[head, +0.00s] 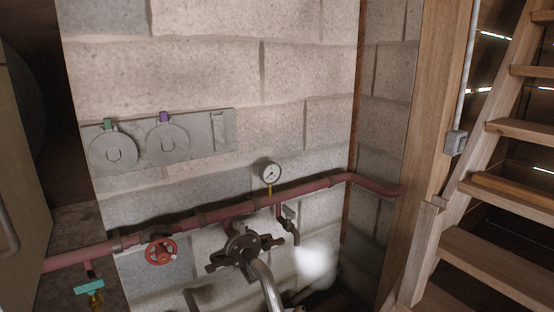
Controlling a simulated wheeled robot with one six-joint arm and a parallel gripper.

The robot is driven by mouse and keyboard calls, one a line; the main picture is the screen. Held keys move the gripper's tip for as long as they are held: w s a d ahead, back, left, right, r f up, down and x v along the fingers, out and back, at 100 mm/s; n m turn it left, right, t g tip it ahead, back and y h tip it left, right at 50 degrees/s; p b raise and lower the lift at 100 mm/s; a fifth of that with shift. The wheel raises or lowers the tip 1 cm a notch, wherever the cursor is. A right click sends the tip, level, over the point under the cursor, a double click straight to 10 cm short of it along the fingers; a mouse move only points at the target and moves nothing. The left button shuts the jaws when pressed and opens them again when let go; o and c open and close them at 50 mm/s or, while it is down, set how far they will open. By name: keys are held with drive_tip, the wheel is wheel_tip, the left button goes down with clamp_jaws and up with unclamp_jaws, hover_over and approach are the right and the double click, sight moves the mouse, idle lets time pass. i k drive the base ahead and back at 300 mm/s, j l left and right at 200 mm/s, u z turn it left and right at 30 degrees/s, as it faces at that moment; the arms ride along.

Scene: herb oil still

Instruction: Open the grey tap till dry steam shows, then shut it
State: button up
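The grey tap (289,213) hangs below the red pipe, right of the pressure gauge. Its small grey lever sits at the top and its dark spout (292,234) bends down and right. A soft white cloud of steam (316,262) hangs just below and right of the spout's mouth. It is dense in the middle and fades toward the lower right. I cannot tell how far the lever is turned, as it is small here. I do not make out my gripper in this view, and nothing is seen touching the tap.
The red pipe (208,217) crosses the block wall, with a red handwheel (160,251), teal-handled tap (89,288) and round gauge (270,173). A dark eared coupling (240,247) with a curved grey tube (267,285) stands left of the grey tap. Wooden stairs (500,260) rise right.

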sight(289, 212)
drive_tip(key=i+z, duration=0.3)
drive_tip(key=i, duration=0.15)
drive_tip(key=i+z, duration=0.25)
drive_tip(key=i, duration=0.2)
